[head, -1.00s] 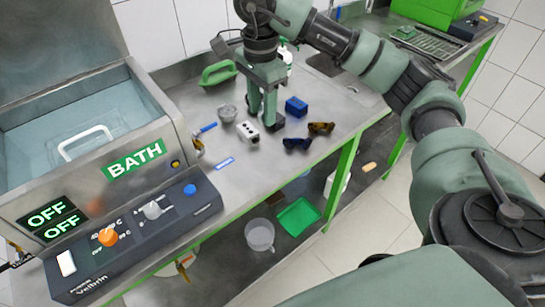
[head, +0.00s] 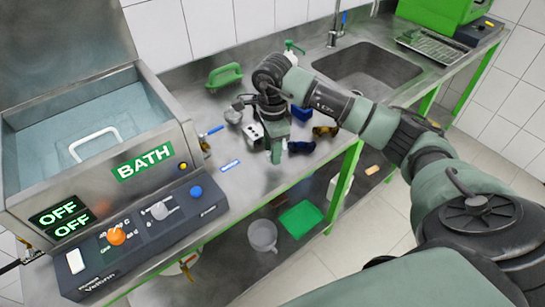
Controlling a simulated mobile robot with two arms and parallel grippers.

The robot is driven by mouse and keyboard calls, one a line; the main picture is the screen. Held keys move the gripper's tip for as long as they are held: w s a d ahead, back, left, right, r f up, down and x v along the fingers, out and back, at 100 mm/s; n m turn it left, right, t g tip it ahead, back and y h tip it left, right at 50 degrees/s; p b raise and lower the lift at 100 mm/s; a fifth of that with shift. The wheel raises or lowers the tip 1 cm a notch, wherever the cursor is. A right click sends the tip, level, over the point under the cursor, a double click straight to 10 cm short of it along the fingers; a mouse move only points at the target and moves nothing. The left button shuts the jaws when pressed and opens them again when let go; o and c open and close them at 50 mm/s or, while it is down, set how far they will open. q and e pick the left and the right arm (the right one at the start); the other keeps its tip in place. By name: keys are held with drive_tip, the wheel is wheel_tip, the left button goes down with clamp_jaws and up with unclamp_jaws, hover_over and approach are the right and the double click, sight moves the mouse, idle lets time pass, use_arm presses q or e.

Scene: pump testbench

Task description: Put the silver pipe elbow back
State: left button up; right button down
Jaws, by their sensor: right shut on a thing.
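My right gripper (head: 276,152) reaches down over the bench, its green fingers pointing at the table near the front edge. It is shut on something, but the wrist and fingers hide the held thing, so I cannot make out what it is. A small silver-grey piece (head: 233,116) lies on the bench to the left of the gripper; it is too small to tell whether it is the pipe elbow. My left gripper is not in view.
A white block with dark holes (head: 250,136), a blue box (head: 301,112) and goggles (head: 301,146) lie close around the gripper. The bath (head: 100,185) stands at left, a sink (head: 368,72) behind at right.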

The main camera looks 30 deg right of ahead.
sight(272, 167)
wheel_tip(272, 167, down, 4)
drive_tip(key=shift+p, duration=0.45)
drive_tip(key=shift+f, duration=0.3)
drive_tip(key=c, duration=0.8)
unclamp_jaws()
drive_tip(key=shift+c, duration=0.2)
drive_tip(key=shift+r, duration=0.15)
wheel_tip(272, 167, up, 11)
drive_tip(key=b, duration=0.3)
drive_tip(key=shift+r, duration=0.55)
drive_tip(key=shift+s, duration=0.1)
